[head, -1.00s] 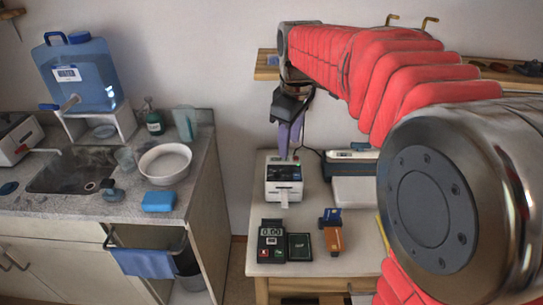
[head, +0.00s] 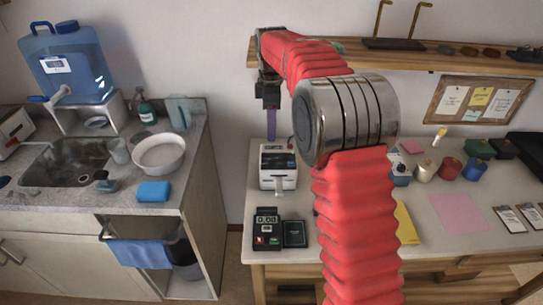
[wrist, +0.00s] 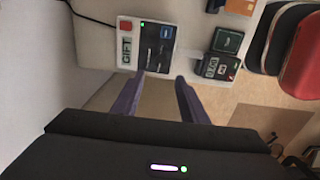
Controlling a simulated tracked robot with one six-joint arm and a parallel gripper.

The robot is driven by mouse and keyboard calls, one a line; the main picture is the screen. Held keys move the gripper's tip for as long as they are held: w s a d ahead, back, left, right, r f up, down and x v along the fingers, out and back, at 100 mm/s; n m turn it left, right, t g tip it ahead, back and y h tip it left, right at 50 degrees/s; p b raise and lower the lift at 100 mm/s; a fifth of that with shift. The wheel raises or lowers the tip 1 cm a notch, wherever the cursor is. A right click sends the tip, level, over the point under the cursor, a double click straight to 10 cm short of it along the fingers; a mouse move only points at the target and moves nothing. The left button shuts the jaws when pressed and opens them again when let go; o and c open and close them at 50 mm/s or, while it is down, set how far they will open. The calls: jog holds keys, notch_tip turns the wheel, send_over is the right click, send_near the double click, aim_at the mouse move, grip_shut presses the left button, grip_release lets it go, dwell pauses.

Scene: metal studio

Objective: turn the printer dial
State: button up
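The printer (head: 278,181) is a small white box with a dark top and a paper slip at its front, standing on the pale table. The wrist view shows its dark top (wrist: 152,50), a white strip marked GIFT and a small red spot (wrist: 126,25) on that strip. My gripper (head: 271,137) points down with purple fingers by the printer's back left edge. In the wrist view my gripper (wrist: 161,78) has its two fingers apart with nothing between them. Whether a finger touches the printer is unclear.
A card terminal (head: 267,232) and a dark green box (head: 294,233) stand in front of the printer. A shelf (head: 420,58) runs along the wall behind. Cups (head: 449,168) and papers lie at the right. A sink counter (head: 60,203) is at the left, beyond a gap.

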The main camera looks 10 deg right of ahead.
aim_at(272, 159)
jog(key=shift+f, duration=0.15)
notch_tip(272, 159, down, 12)
jog(key=shift+r, duration=0.1)
dwell(0.8)
jog(key=shift+c, duration=0.6)
grip_shut()
